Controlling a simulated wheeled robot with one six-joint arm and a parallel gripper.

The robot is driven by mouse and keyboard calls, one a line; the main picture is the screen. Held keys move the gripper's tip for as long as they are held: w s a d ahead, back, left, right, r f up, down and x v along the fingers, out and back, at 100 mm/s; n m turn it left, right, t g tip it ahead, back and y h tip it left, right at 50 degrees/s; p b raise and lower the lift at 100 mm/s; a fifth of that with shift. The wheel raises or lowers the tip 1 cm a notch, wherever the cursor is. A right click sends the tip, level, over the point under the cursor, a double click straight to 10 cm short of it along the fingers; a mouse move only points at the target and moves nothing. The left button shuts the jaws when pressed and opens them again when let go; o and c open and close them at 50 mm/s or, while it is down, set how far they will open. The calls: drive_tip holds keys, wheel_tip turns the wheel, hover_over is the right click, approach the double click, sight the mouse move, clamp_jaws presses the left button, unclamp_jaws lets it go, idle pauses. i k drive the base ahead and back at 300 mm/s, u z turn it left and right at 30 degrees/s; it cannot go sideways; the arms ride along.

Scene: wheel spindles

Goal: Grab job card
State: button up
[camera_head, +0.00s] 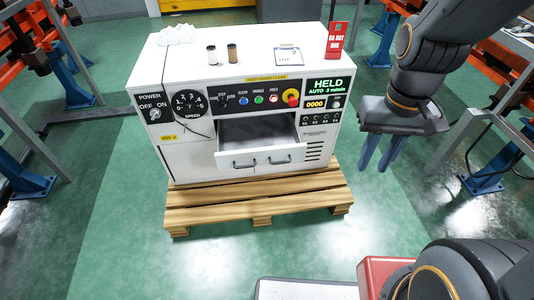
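A white card (289,56) with small writing lies flat on the white top of the machine cabinet (260,40), right of centre near the front edge; it looks like the job card. The writing is too small to read fully. My gripper (374,167) hangs to the right of the cabinet, apart from it. Its two blue fingers point down with a gap between them and nothing in it. The card is up and to the left of the gripper in the picture.
A red sign (336,37) stands right of the card. Two small cylinders (212,55) (232,53) and a white crumpled cloth (178,35) are on the top. A drawer (243,150) is open at the front. The cabinet stands on a wooden pallet (260,205).

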sight(287, 55)
drive_tip(key=u, duration=0.15)
drive_tip(key=i, duration=1)
drive_tip(key=u, duration=0.7)
